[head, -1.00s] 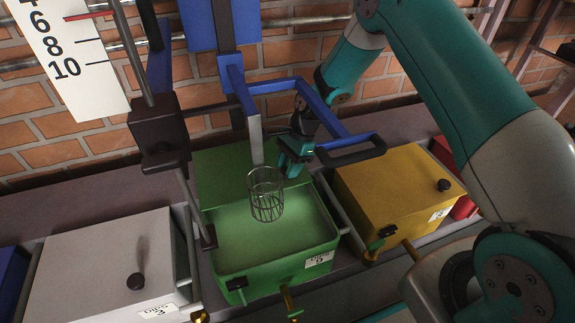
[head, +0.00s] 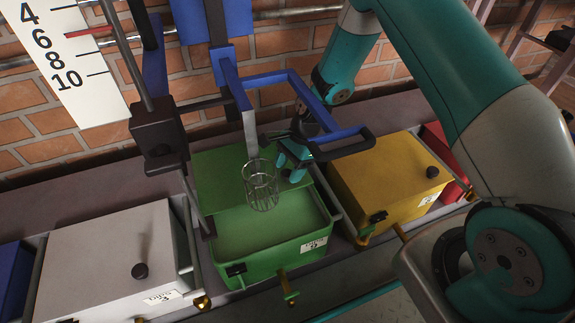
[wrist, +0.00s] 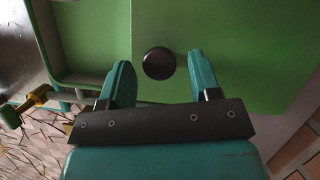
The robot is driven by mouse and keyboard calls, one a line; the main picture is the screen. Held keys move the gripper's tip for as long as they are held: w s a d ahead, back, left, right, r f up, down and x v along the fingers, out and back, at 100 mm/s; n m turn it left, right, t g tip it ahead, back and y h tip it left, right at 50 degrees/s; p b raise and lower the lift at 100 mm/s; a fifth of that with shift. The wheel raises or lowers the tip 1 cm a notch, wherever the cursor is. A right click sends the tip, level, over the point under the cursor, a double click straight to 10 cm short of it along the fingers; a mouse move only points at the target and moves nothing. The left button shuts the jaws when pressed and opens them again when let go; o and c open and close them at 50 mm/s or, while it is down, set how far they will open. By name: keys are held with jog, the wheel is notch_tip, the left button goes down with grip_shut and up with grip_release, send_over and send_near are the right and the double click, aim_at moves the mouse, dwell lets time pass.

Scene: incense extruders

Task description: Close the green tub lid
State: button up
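The green tub (head: 262,268) stands in the middle of the row, with its front part uncovered. Its flat green lid (head: 225,172) covers the back part. In the wrist view the lid (wrist: 235,50) fills the right side, and the open tub (wrist: 85,45) shows at the left. The lid's round black knob (wrist: 159,63) lies between my fingertips, with a gap on each side. My gripper (head: 292,165) is over the lid; in the wrist view the gripper (wrist: 160,75) is open. The knob is hidden in the head view.
A wire basket (head: 261,186) hangs over the tub near the lid's front edge. A blue frame with a dark handle (head: 345,145) surrounds my wrist area. Closed white (head: 110,255) and yellow (head: 385,180) tubs stand on either side. A brick wall is behind.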

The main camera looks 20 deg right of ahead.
jog(key=shift+r, duration=0.1)
jog(key=p+v, duration=0.3)
jog(key=v, duration=0.4)
jog(key=shift+p, duration=0.35)
jog(key=shift+d+r, duration=0.1)
jog(key=shift+d, duration=0.05)
